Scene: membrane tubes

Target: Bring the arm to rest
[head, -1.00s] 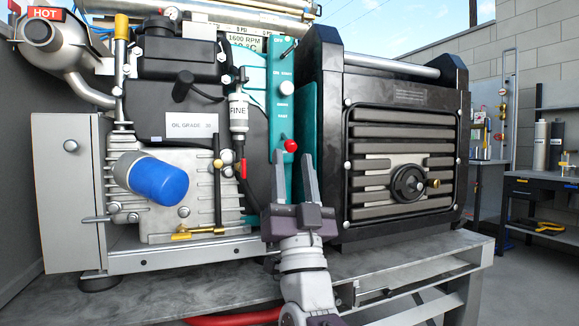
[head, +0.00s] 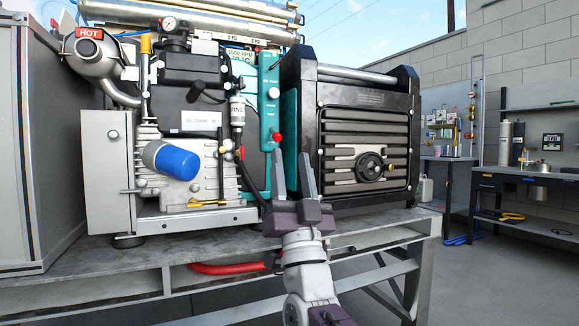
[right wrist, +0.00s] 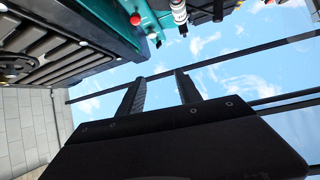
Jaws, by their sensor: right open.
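My right gripper (head: 294,178) is in front of the machine in the head view, fingers pointing up. Its two fingers stand apart with nothing between them. It also shows in the right wrist view (right wrist: 160,88), open and empty against the sky. The fingers overlap the teal panel (head: 270,92) and the left edge of the black housing (head: 312,130) in the picture. A red knob (head: 277,137) shows just above the left fingertip; it also shows in the right wrist view (right wrist: 135,19), apart from the fingers. My left gripper is not in view.
The machine stands on a grey metal bench (head: 150,262). A blue cylinder (head: 176,162) sticks out of its front. A red hose (head: 228,268) hangs below the bench top. A workbench (head: 525,180) stands at the right. Open floor (head: 500,270) lies between them.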

